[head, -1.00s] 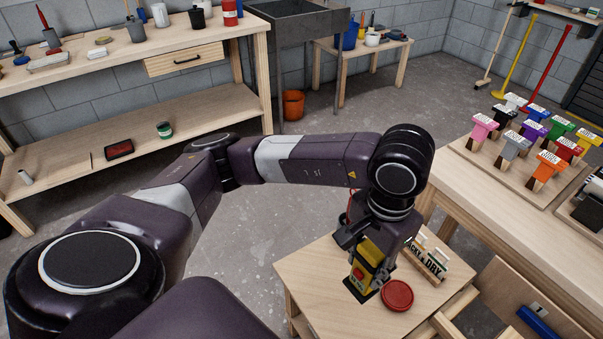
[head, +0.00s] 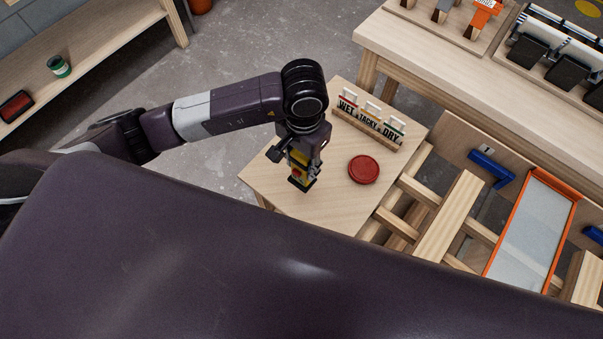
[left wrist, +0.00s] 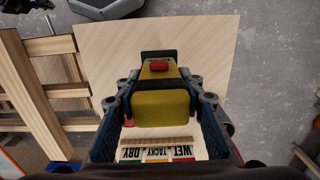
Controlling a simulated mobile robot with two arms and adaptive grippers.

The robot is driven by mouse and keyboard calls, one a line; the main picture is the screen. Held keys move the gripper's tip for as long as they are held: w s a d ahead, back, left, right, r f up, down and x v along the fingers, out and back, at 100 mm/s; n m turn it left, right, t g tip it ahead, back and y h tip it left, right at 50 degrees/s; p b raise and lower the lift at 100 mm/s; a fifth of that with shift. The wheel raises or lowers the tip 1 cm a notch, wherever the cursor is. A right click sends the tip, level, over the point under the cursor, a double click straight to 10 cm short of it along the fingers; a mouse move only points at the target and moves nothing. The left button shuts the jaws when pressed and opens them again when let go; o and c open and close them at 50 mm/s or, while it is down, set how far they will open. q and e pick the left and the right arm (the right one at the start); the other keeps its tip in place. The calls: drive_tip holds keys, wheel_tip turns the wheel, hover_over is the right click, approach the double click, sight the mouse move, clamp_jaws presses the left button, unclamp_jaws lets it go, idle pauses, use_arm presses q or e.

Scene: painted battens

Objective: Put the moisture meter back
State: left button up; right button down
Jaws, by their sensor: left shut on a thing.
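The moisture meter (head: 297,171) is a yellow and black block with a red button. My left gripper (head: 296,152) is shut on it from above and holds it upright over the small wooden table (head: 335,205). I cannot tell whether its black foot touches the tabletop. In the left wrist view the meter (left wrist: 160,108) sits between the two dark fingers. A small rack marked WET, TACKY, DRY (head: 368,128) stands behind and right of the meter. It also shows in the left wrist view (left wrist: 160,153). My right gripper is not in view.
A round red disc (head: 364,169) lies on the table right of the meter. Wooden battens (head: 447,218) and an orange-framed tray (head: 535,230) stand to the right. A workbench (head: 440,45) is behind. The tabletop in front of the disc is clear.

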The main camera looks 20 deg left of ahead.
sight(302, 178)
use_arm(q)
wheel_tip(302, 178, down, 3)
drive_tip(key=shift+r, duration=0.15)
wheel_tip(302, 178, down, 5)
drive_tip(key=shift+r+p, duration=0.1)
drive_tip(key=shift+p, duration=0.2)
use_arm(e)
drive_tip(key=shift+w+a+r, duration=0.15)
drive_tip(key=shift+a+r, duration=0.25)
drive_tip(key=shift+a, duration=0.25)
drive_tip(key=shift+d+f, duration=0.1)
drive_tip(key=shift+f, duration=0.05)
use_arm(q)
drive_tip(key=shift+f, duration=0.25)
drive_tip(key=o, duration=0.9)
drive_tip(key=shift+r, duration=0.1)
drive_tip(key=shift+o, duration=0.3)
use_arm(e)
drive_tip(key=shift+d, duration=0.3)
